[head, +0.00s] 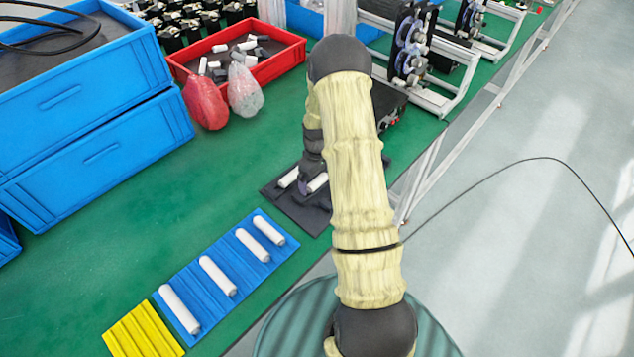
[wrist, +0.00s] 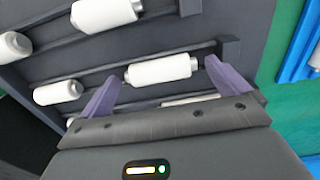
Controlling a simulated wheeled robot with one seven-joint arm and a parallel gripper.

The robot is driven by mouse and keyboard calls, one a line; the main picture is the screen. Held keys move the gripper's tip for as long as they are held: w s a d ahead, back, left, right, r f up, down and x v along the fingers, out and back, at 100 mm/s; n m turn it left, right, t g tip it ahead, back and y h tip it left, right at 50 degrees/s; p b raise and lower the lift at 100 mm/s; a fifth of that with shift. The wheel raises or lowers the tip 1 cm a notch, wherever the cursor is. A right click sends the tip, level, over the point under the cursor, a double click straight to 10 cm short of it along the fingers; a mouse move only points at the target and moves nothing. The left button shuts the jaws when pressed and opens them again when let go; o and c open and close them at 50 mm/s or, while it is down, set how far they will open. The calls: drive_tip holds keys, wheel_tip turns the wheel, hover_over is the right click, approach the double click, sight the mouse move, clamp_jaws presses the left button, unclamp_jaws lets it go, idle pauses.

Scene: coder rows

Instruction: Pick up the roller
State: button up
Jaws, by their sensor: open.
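My gripper (wrist: 161,70) is open, its two purple fingers apart over a dark rack. A white roller (wrist: 160,70) with grey ends lies in a slot of the rack (wrist: 215,78), between the fingertips in the picture; I cannot tell whether they touch it. Other white rollers lie in the rack: one at the top (wrist: 103,14), one at the left edge (wrist: 12,45) and one at lower left (wrist: 57,92). Another roller is partly hidden behind the gripper's body. In the head view, the dark rack (head: 292,211) and its rollers (head: 289,177) are partly covered by my arm.
A blue tray (head: 218,262) with several white rollers and an empty-looking yellow tray (head: 143,333) lie at the front of the green table. Blue crates (head: 80,90) stand at left. A red bin (head: 290,58) and red and clear bags stand behind. Machines line the back right.

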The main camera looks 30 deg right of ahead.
sight(317, 179)
drive_tip(key=c, duration=1)
drive_tip(key=shift+r, duration=0.1)
wheel_tip(317, 179, up, 10)
drive_tip(key=shift+f+b, duration=0.1)
drive_tip(key=shift+b, duration=1)
